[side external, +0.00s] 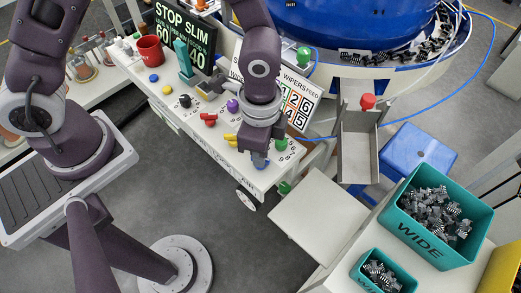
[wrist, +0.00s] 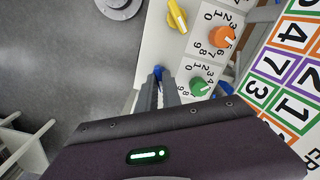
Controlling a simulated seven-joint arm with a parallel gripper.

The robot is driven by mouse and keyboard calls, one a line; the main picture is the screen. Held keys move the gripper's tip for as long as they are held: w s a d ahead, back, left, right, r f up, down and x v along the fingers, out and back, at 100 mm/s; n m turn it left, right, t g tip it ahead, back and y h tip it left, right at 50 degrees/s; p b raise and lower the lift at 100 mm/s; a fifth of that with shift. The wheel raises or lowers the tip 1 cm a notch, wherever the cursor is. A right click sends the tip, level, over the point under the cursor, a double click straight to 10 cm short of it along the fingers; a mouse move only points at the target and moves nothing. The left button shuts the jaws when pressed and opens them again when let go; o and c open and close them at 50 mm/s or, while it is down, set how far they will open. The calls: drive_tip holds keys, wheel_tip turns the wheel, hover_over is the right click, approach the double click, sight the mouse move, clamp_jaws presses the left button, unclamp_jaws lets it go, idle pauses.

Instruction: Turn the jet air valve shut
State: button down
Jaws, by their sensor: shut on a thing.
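My gripper (side external: 258,150) is pointed down at the right end of the white control panel (side external: 225,160). In the wrist view, its two fingers (wrist: 160,88) are close together, shut on a small blue knob (wrist: 158,71) at the panel's edge. No readable label names the jet air valve in these frames.
A green dial (wrist: 200,87) sits just beside the fingers. An orange dial (wrist: 222,37) and a yellow lever (wrist: 177,17) are farther along the panel. A red lever (side external: 208,119) and a purple knob (side external: 233,105) stand nearby. A numbered board (side external: 295,100) stands behind.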

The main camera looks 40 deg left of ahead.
drive_tip(key=shift+n, duration=1.6)
drive_tip(key=c, duration=1.5)
unclamp_jaws()
wheel_tip(320, 180, up, 7)
drive_tip(key=shift+r, duration=0.1)
